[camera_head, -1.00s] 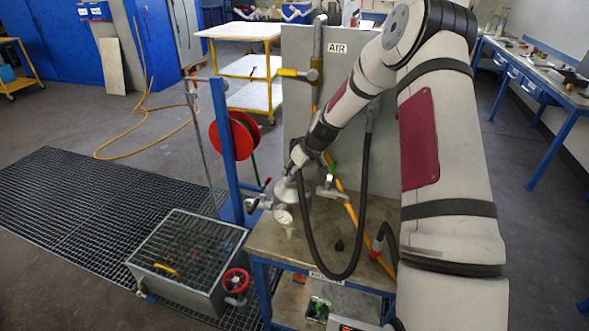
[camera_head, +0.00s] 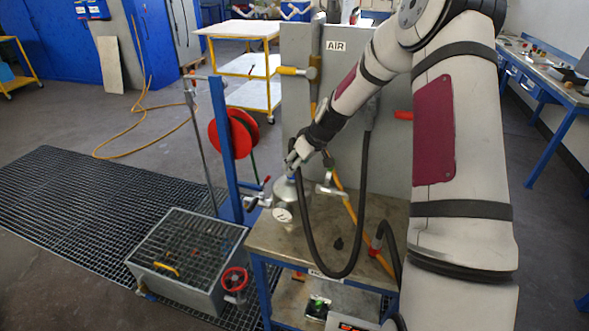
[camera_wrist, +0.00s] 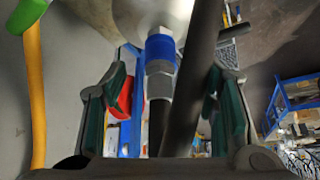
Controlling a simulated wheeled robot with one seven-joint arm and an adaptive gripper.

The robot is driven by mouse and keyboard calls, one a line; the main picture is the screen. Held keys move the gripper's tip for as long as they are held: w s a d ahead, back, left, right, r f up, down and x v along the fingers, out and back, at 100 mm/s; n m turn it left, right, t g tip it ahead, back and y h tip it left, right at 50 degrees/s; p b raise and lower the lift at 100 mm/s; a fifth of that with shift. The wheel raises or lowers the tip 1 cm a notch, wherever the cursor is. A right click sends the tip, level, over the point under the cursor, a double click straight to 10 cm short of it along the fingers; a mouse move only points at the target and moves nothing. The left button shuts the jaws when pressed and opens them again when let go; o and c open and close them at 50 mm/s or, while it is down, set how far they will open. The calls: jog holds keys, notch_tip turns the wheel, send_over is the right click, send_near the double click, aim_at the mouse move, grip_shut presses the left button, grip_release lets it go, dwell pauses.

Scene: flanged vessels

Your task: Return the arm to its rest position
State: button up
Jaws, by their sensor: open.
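My gripper (camera_head: 291,162) is at the end of my arm, just above the silver domed vessel (camera_head: 287,190) on the workbench. In the wrist view my gripper (camera_wrist: 168,85) has its two dark green finger pads well apart. A blue-collared metal fitting (camera_wrist: 160,52) and a black hose (camera_wrist: 190,85) show in the space between the fingers. I cannot tell how close the fingers are to the hose. The hose (camera_head: 305,215) loops down in front of the bench. Part of the vessel top is hidden by my gripper.
A pressure gauge (camera_head: 282,214) sits on the vessel's front. The grey panel (camera_head: 300,110) marked AIR stands behind the bench (camera_head: 262,238). A red reel (camera_head: 232,135) on a blue post is to the left. A grated tank (camera_head: 185,262) stands on the floor, front left.

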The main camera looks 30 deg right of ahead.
jog(key=a+v, duration=0.1)
jog(key=v, duration=0.6)
jog(key=shift+s+d+r, duration=0.2)
jog(key=shift+d+r, duration=0.1)
jog(key=shift+d, duration=0.2)
